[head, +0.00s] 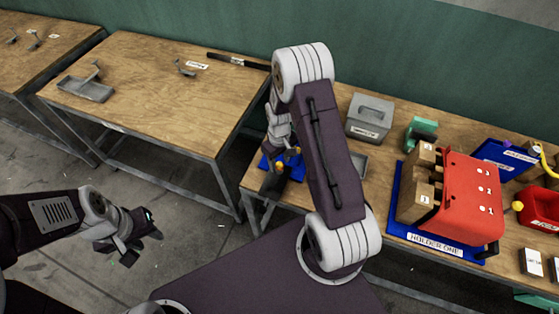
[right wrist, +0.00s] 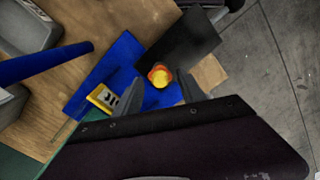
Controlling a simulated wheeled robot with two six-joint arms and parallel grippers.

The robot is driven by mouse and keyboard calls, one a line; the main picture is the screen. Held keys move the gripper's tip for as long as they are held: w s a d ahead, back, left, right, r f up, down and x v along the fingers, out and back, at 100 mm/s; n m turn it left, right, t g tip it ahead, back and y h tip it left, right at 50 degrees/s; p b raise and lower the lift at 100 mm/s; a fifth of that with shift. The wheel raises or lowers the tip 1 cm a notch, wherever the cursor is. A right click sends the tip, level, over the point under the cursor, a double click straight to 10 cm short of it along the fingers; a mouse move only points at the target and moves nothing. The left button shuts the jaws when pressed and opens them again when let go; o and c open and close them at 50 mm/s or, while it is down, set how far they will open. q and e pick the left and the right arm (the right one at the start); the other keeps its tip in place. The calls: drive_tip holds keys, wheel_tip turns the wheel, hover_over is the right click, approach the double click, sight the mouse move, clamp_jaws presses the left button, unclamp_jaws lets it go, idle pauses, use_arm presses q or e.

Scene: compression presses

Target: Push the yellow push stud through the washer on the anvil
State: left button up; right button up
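The yellow push stud (right wrist: 161,77) shows from above in the right wrist view, with an orange-red rim around part of it. It sits over a blue base (right wrist: 122,62), beside a black block (right wrist: 182,48). I cannot tell the washer and anvil apart under it. My right gripper (right wrist: 162,84) has its two fingers on either side of the stud, with a gap visible on both sides. In the head view my right arm partly covers this spot; the blue base (head: 294,172) shows there. My left gripper (head: 151,225) hangs over the floor, away from the tables; its finger gap is unclear.
A grey box (head: 370,115), a red press (head: 470,200) on a blue holder base and blue and red bins stand to the right. The left table (head: 150,110) has a grey tray and much bare wood.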

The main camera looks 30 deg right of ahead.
sight(279, 164)
wheel_tip(279, 164, up, 9)
drive_tip(key=b, duration=0.1)
drive_tip(key=shift+b, duration=0.3)
idle(0.7)
drive_tip(key=s+a+m+b, duration=0.1)
drive_tip(key=s+a+b, duration=0.1)
drive_tip(key=s, duration=0.4)
drive_tip(key=s+a+m+t+b, duration=0.1)
drive_tip(key=s+a+b, duration=0.1)
drive_tip(key=s+a, duration=0.3)
drive_tip(key=shift+s+a, duration=0.25)
drive_tip(key=shift+s, duration=0.75)
drive_tip(key=shift+w, duration=0.15)
